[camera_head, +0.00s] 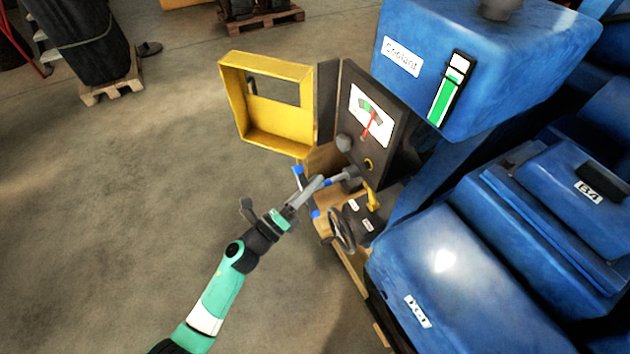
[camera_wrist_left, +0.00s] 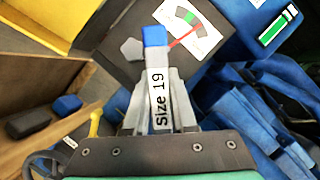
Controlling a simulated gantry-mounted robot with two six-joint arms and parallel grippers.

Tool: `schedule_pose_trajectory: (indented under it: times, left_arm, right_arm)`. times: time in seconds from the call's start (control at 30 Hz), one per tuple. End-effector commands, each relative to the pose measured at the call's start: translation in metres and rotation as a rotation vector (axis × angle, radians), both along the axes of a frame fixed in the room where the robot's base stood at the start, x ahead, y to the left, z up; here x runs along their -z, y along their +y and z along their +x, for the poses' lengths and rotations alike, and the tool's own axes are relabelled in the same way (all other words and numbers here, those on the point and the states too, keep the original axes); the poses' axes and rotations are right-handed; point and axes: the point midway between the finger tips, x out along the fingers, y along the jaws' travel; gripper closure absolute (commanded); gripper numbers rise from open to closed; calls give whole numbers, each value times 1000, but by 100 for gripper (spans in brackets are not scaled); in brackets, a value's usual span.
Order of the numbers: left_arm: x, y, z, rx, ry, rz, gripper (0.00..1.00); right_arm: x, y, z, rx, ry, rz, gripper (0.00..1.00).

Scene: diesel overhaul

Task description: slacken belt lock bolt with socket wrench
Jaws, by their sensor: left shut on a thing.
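My left gripper (camera_head: 316,187) is shut on a grey tool with a blue end, labelled "Size 19" in the left wrist view (camera_wrist_left: 158,95); I take it to be the socket wrench. The gripper is beside the dark gauge panel (camera_head: 390,102), below its red-needle dial. The tool's blue end (camera_wrist_left: 154,36) points toward this panel, near a grey knob (camera_wrist_left: 131,50). I cannot tell whether the tool touches anything. I cannot pick out the belt lock bolt for sure. My right gripper is not in view.
An open yellow cover (camera_head: 279,136) stands left of the panel. The blue coolant tank (camera_head: 520,75) and blue engine covers (camera_head: 455,265) fill the right.

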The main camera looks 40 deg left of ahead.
Motion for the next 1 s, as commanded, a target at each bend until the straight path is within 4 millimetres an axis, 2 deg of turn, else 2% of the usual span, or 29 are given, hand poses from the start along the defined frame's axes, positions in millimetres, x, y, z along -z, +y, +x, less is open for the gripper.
schedule_pose_trajectory:
  times: [0.17, 0.5, 0.83, 0.93, 1.0]
  left_arm:
    - [-2, 2, -4, -1, -2, 0, 100]
    - [-3, 19, -52, -2, -1, -1, 100]
    - [-2, 20, -57, 1, -3, 0, 100]
    - [-13, 16, -58, 9, -2, 0, 100]
    - [-30, 9, -62, 24, -1, 0, 100]
  right_arm:
    - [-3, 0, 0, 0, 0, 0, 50]
    - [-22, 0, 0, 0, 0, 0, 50]
    - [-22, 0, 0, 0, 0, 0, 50]
    - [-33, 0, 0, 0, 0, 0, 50]
    - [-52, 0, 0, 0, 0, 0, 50]
